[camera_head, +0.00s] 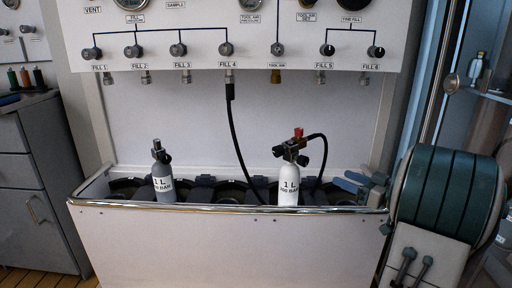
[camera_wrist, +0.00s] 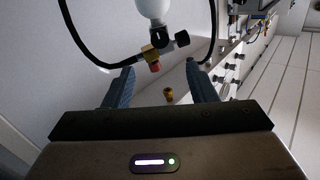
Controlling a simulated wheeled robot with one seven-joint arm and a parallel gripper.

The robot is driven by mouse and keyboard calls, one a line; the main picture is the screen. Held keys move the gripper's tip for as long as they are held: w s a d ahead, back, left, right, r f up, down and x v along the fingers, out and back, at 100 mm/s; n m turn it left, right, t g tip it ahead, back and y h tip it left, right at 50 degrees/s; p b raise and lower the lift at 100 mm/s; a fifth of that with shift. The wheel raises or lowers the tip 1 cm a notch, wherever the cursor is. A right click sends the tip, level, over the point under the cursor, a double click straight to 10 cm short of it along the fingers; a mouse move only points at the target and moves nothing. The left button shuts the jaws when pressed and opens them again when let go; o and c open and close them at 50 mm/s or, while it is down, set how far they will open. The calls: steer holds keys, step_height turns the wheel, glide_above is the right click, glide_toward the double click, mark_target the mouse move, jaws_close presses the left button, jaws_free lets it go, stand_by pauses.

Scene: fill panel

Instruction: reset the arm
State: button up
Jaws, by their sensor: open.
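My gripper shows in the wrist view (camera_wrist: 160,72) with its two blue-grey fingers spread apart. Nothing is held between them. The white 1 L bottle (camera_wrist: 153,8) hangs upside down at the top of that view, with its valve and red knob beyond the fingertips. In the head view the white bottle (camera_head: 288,185) stands upright in the trough, its red-knobbed valve on top and a black hose looping to its right. Blue-grey parts that look like my fingers show right of it, apart from it.
A grey 1 L bottle (camera_head: 163,178) stands at the trough's left. The metal-rimmed trough (camera_head: 220,250) fronts the fill panel (camera_head: 205,52). A black hose (camera_head: 235,130) hangs from FILL 4. A teal banded drum shape (camera_head: 447,195) fills the right side. A grey cabinet (camera_head: 35,190) stands left.

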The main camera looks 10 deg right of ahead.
steer(key=s+a+r+m+g+p, duration=0.1)
steer(key=s+a+r+g+p, duration=0.3)
steer(key=a+p, duration=0.35)
steer(key=s+a+r+g+p, duration=0.2)
steer(key=a+r+g+p, duration=0.3)
steer(key=a, duration=0.3)
steer(key=s+a+r+m+g+p, duration=0.1)
steer(key=s+a+r+g+p, duration=0.2)
steer(key=a+r+p, duration=0.35)
steer(key=s+a+r+m+h+p, duration=0.3)
steer(key=s+r+h+p, duration=0.6)
steer(key=p, duration=1.1)
steer(key=s+r, duration=0.3)
steer(key=r, duration=0.1)
steer(key=shift+a+r+g, duration=0.2)
steer(key=shift+r+g, duration=0.15)
steer(key=shift+g, duration=0.05)
